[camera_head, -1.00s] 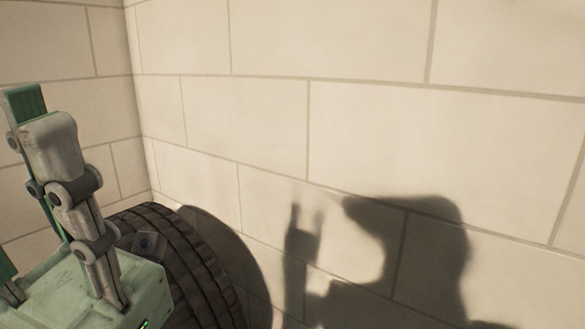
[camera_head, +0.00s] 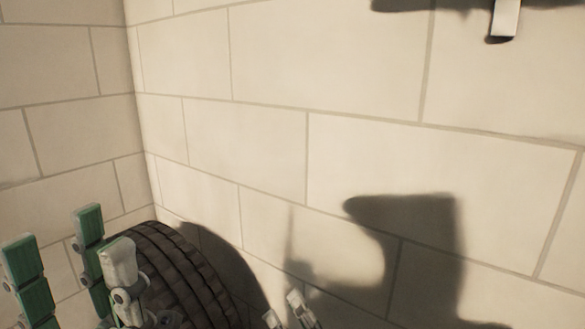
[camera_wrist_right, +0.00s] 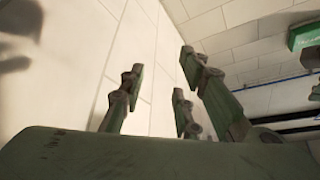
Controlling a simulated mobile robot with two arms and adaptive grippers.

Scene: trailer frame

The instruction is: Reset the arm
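My left gripper (camera_head: 72,248) is at the lower left of the head view, in front of the tyre and wall. Its green and grey fingers stand upright and spread apart, with nothing between them. My right gripper (camera_head: 283,311) shows only as small grey fingertips at the bottom edge of the head view. In the right wrist view, the right gripper (camera_wrist_right: 165,76) has its fingers spread and empty, pointing up past a pale wall. The arm links are mostly out of view.
A dark tyre (camera_head: 180,265) stands close behind the left gripper, near the corner of the pale block wall (camera_head: 280,60). A metal bracket (camera_head: 505,18) is on the wall at top right.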

